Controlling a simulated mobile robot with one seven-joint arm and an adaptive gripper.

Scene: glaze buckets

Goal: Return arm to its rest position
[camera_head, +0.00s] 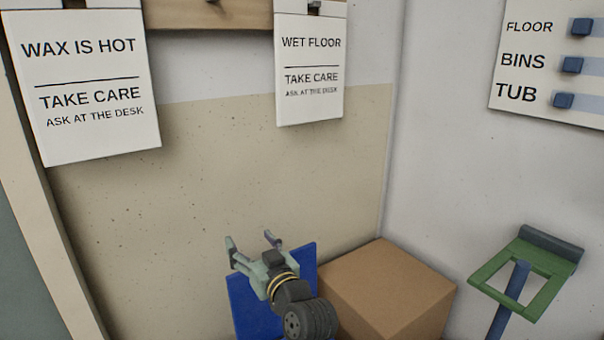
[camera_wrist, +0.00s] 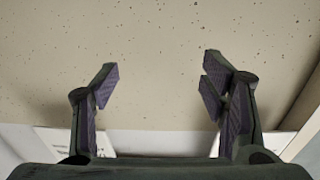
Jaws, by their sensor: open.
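My gripper (camera_head: 252,241) shows at the lower middle of the head view, in front of the speckled beige part of the wall. Its fingers point up and away from the wrist, spread apart with nothing between them. In the wrist view my gripper (camera_wrist: 160,85) is also open and empty, with the speckled wall (camera_wrist: 160,50) filling the background. The wrist and part of my arm show below the gripper in the head view.
A blue panel (camera_head: 243,305) is behind my gripper. A cardboard box (camera_head: 385,290) stands to its right. A green frame on a blue post (camera_head: 500,310) is at the far right. Hanging signs (camera_head: 90,85) (camera_head: 310,65) and a labelled board (camera_head: 545,60) are on the walls.

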